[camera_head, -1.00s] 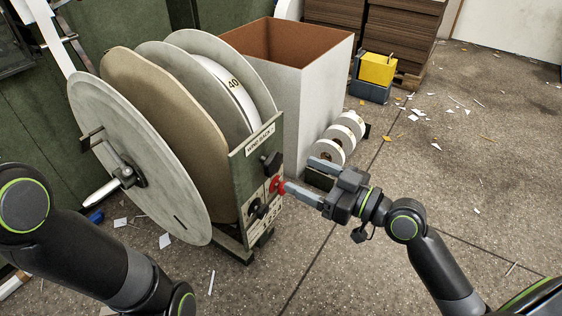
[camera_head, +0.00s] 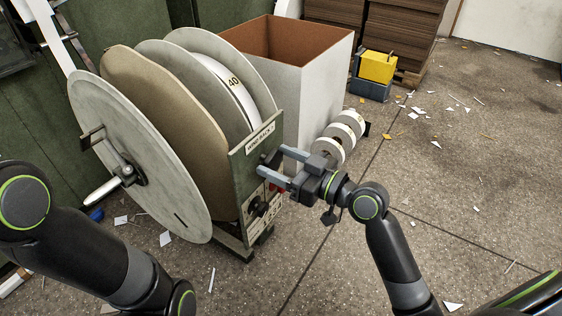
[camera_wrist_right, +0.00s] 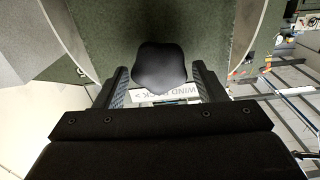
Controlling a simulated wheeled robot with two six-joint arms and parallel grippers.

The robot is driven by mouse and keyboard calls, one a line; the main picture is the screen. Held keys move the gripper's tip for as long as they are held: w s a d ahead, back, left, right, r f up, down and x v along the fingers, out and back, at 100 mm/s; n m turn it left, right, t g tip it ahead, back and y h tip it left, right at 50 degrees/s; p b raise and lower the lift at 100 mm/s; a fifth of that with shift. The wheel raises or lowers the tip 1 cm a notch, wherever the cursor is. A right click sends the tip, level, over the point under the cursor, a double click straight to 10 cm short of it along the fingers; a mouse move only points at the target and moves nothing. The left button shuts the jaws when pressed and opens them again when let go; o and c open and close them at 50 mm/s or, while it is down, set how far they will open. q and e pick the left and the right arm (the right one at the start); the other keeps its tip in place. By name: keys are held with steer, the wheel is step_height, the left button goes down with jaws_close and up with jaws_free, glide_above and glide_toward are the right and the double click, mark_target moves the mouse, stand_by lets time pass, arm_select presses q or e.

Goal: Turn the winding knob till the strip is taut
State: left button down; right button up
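The black winding knob (camera_head: 271,159) is on the green panel of the reel stand, beside the "WIND BACK" label. In the right wrist view the lobed knob (camera_wrist_right: 160,68) lies between the fingers of my right gripper (camera_wrist_right: 160,80), with a gap on each side. In the head view my right gripper (camera_head: 273,162) is open at the panel, one finger above the knob and one below. A white strip (camera_head: 47,36) runs down at the upper left toward the reel (camera_head: 150,150); its tension is hard to judge. My left arm shows, but its gripper is out of view.
A red control (camera_head: 279,188) and another black knob (camera_head: 257,208) sit lower on the panel. A crank handle (camera_head: 102,192) sticks out from the front disc. A tall box (camera_head: 320,95) and white rolls (camera_head: 328,150) stand behind.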

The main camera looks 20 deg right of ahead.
steer(key=c, duration=0.7)
steer(key=shift+r+m+p, duration=0.1)
steer(key=shift+m+p, duration=0.4)
steer(key=shift+p, duration=0.05)
steer(key=shift+m, duration=0.3)
steer(key=o, duration=1)
steer(key=shift+c, duration=0.2)
steer(key=shift+d, duration=0.1)
